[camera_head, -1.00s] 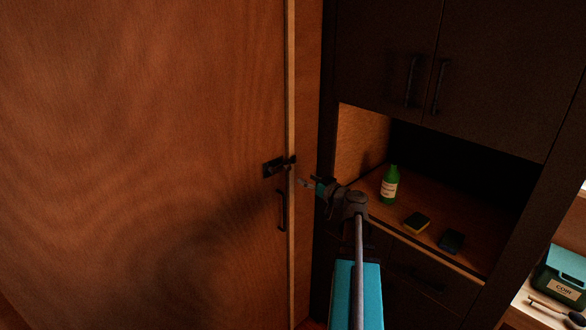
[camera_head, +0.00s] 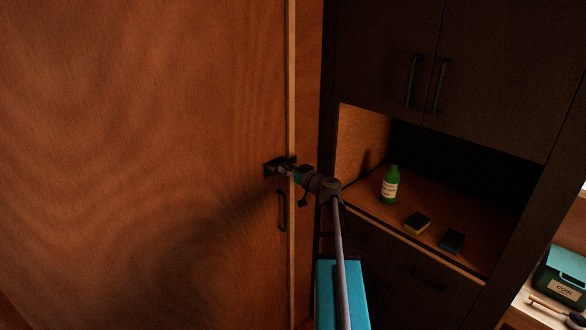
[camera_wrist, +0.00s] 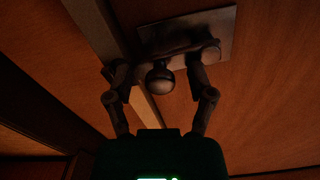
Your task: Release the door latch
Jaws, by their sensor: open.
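The door latch (camera_head: 273,168) is a small dark bolt on a plate, mounted near the right edge of the brown wooden door (camera_head: 150,120). In the wrist view the latch plate (camera_wrist: 222,35) and its round knob (camera_wrist: 160,79) show clearly. My gripper (camera_head: 287,169) is at the latch and partly covers it in the head view. In the wrist view my gripper (camera_wrist: 160,77) is open, with one finger on each side of the knob. I cannot tell whether either finger touches it.
A dark vertical door handle (camera_head: 282,210) is just below the latch. A teal bin (camera_head: 563,275) stands at the far right.

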